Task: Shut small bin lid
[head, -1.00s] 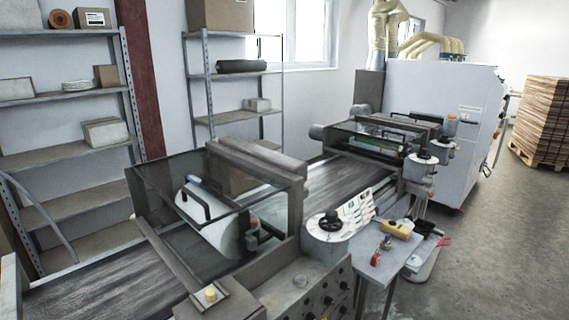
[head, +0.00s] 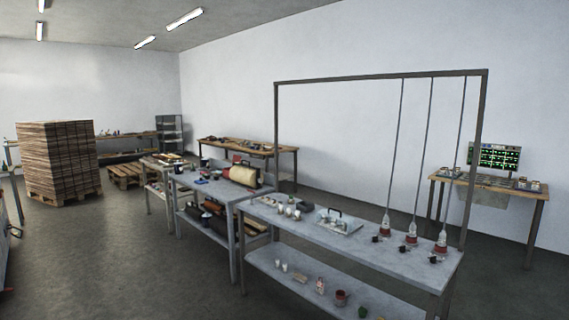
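I cannot make out a small bin or its lid in the head view. Neither of my grippers shows in this frame. Items on the tables are too small to tell whether any of them is a lidded bin.
A grey workbench (head: 400,254) with a tall metal frame (head: 375,77) and hanging tools (head: 411,236) stands front right. A second cart (head: 203,190) stands beside it. A monitor table (head: 512,190) is far right. A stack of boards (head: 56,160) stands left.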

